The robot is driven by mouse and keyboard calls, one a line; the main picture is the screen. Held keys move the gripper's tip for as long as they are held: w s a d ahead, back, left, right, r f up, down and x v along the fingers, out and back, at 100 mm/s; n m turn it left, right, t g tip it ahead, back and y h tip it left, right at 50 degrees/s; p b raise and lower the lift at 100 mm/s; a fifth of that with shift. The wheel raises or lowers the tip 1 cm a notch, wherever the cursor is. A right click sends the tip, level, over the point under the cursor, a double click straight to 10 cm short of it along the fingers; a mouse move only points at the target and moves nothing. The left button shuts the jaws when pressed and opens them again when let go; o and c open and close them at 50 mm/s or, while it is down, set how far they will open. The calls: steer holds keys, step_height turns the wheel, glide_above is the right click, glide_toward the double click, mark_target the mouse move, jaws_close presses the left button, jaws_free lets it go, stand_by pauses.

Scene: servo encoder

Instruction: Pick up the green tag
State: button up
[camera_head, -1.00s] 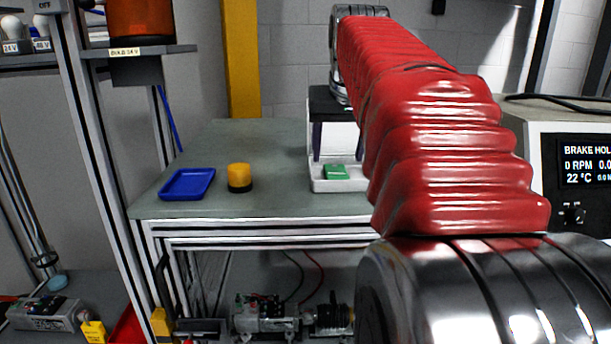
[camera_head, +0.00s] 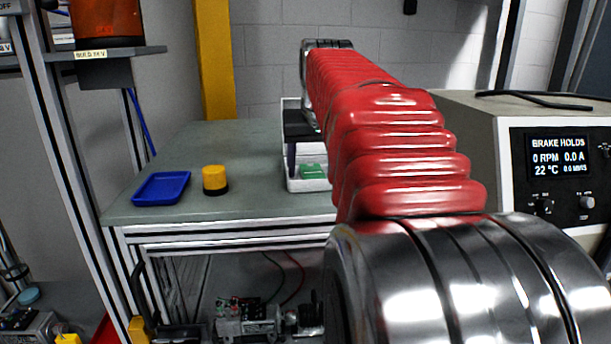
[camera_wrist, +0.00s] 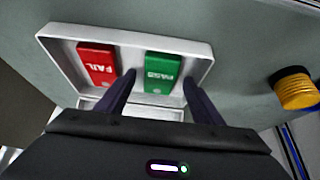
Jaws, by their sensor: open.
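The green tag (camera_wrist: 162,70), marked PASS, lies in a shallow white tray (camera_wrist: 60,37) in the wrist view. It also shows in the head view (camera_head: 312,171), in the white tray (camera_head: 306,186) on the bench. A red tag (camera_wrist: 98,63), marked FAIL, lies beside it on the left in the wrist view. My gripper (camera_wrist: 157,88) is open, its two dark fingers apart, pointing toward the tray with the green tag ahead between them. No contact with the tag shows. In the head view my red arm hides the tray's right part.
A yellow and black knob (camera_head: 215,180) and a blue dish (camera_head: 161,188) stand left of the tray on the grey-green bench (camera_head: 245,160). The knob also shows right of the tray in the wrist view (camera_wrist: 296,90). A display unit (camera_head: 560,160) stands to the right.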

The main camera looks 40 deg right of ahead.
mark_target(312, 172)
steer(key=shift+c, duration=0.4)
steer(key=c, duration=1.1)
steer(key=shift+r, duration=0.1)
steer(key=shift+r, duration=4.9)
steer(key=shift+s, duration=0.1)
